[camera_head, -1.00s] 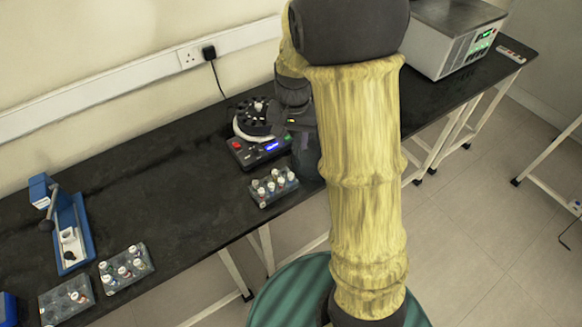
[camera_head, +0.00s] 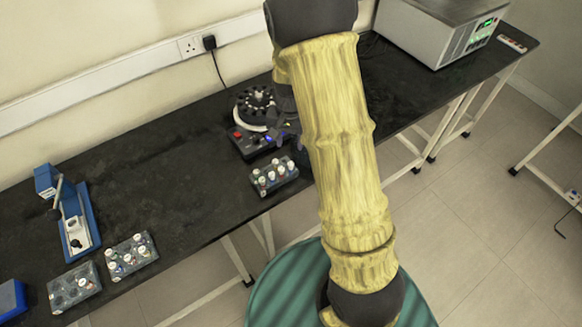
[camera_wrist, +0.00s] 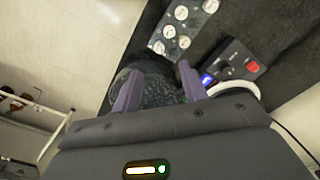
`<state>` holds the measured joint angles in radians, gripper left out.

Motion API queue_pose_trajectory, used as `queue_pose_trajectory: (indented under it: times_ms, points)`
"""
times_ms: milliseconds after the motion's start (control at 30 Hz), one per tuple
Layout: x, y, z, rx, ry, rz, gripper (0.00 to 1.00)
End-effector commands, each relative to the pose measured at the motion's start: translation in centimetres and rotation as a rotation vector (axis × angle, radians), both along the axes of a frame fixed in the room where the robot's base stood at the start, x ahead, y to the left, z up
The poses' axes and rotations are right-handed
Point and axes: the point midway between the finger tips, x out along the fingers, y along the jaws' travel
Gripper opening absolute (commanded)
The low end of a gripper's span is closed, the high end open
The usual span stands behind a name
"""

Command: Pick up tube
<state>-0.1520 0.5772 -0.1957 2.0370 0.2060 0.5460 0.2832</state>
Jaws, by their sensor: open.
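Capped tubes stand in a grey rack (camera_head: 257,188) near the bench's front edge, below a small machine with a black round rotor (camera_head: 256,101) and a control panel (camera_head: 240,149). Two more tube racks (camera_head: 143,258) (camera_head: 61,300) stand at the front left. My gripper (camera_head: 284,131) is beside the machine's panel, partly hidden by my yellow-sleeved arm. In the wrist view my gripper (camera_wrist: 160,86) is open, with no tube between its fingers. The white-capped tubes (camera_wrist: 181,13) show beyond the fingertips, apart from them. A dark speckled round shape lies behind the fingers.
The black bench (camera_head: 165,170) is bare between the left racks and the machine. A blue-and-white device (camera_head: 75,225) stands at left. A white-and-grey box instrument (camera_head: 430,35) stands at back right. A cable hangs from the wall socket (camera_head: 190,46).

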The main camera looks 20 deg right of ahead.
Motion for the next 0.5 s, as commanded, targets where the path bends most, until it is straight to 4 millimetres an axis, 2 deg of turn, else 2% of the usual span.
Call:
queue_pose_trajectory:
  times_ms: [100, 233, 333, 500]
  points:
    - [-0.1, 0.0, -2.2, -0.001, 0.004, 0.001, 0.43]
    - [0.0, 0.0, -4.0, 0.000, 0.003, 0.000, 0.43]
    - [0.0, 0.0, -4.8, 0.000, 0.001, 0.001, 0.43]
    - [0.0, 0.0, -4.9, 0.000, -0.001, 0.001, 0.43]
